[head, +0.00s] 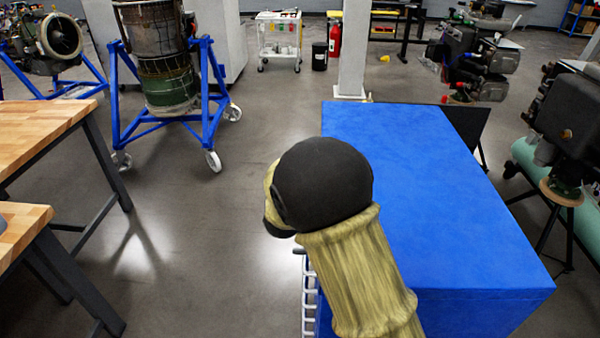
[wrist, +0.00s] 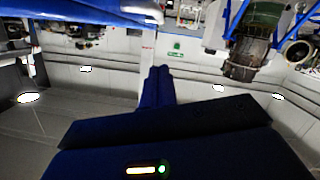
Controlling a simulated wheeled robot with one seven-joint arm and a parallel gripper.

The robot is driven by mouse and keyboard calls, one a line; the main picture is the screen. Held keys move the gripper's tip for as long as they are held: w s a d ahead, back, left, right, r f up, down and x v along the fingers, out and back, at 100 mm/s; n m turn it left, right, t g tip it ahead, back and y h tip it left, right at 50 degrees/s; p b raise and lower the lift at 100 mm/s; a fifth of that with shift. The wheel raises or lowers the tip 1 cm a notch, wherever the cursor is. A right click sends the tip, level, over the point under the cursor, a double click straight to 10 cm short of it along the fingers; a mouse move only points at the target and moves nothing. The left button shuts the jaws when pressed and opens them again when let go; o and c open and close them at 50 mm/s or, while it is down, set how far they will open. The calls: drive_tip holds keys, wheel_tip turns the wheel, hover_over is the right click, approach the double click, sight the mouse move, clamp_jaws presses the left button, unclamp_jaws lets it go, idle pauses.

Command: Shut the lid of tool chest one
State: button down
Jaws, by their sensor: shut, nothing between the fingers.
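A blue chest (head: 440,220) stands at the centre right of the head view. Its broad top lies flat and level, and I see no raised lid. Whether a small gap remains under the top cannot be told. No label shows that this is tool chest one. Pale handles (head: 308,295) line its left side, partly hidden by my arm. My gripper (wrist: 159,72) shows in the wrist view, with its dark blue fingers together and nothing between them. It is hidden in the head view. A blue edge (wrist: 75,10) crosses the top left of the wrist view; I cannot tell its distance.
Wooden-topped tables (head: 40,135) stand at the left. A blue wheeled stand (head: 205,100) holds an engine behind. A pillar (head: 354,50) rises just behind the chest. A dark panel (head: 465,125) and engine parts (head: 565,120) crowd the right. Floor between tables and chest is clear.

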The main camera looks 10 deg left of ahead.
drive_tip(key=v, duration=0.3)
drive_tip(key=shift+d+r, duration=0.1)
drive_tip(key=shift+r, duration=0.15)
